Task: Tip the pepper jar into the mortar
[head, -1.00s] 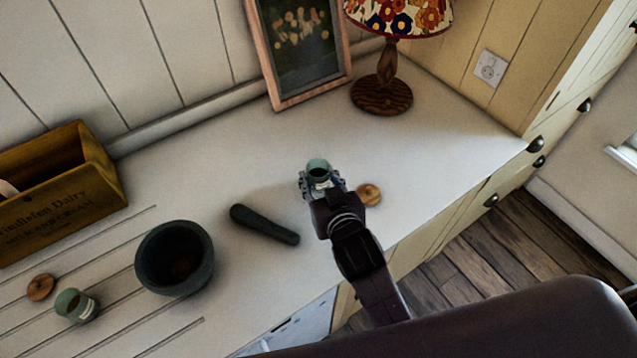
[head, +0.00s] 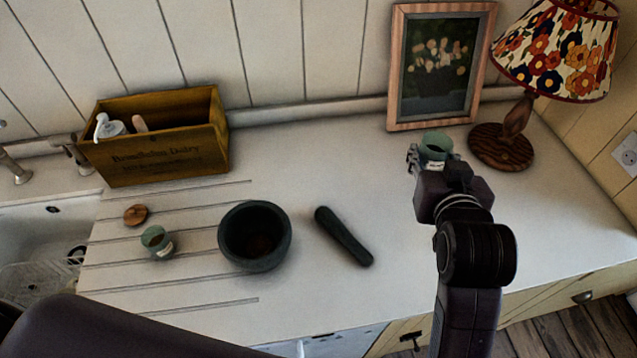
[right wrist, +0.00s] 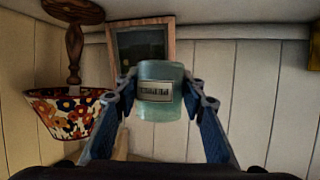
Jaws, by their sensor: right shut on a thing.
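My right gripper (head: 432,160) is shut on a green jar (head: 436,146), which it holds above the counter at the right. The jar is upright and its open mouth shows. In the right wrist view the jar (right wrist: 160,92) sits between the fingers; its label is upside down there, like the whole scene, and hard to read. The dark mortar (head: 255,264) stands on the counter, left of and apart from the jar, with something brownish inside. A second green jar (head: 157,242) stands open left of the mortar. My left gripper is out of view.
A dark pestle (head: 343,236) lies between the mortar and my right arm. A wooden lid (head: 136,214) lies by the second jar. A wooden crate (head: 163,157), picture frame (head: 400,66) and lamp (head: 501,146) stand at the back. A sink (head: 40,235) is at the left.

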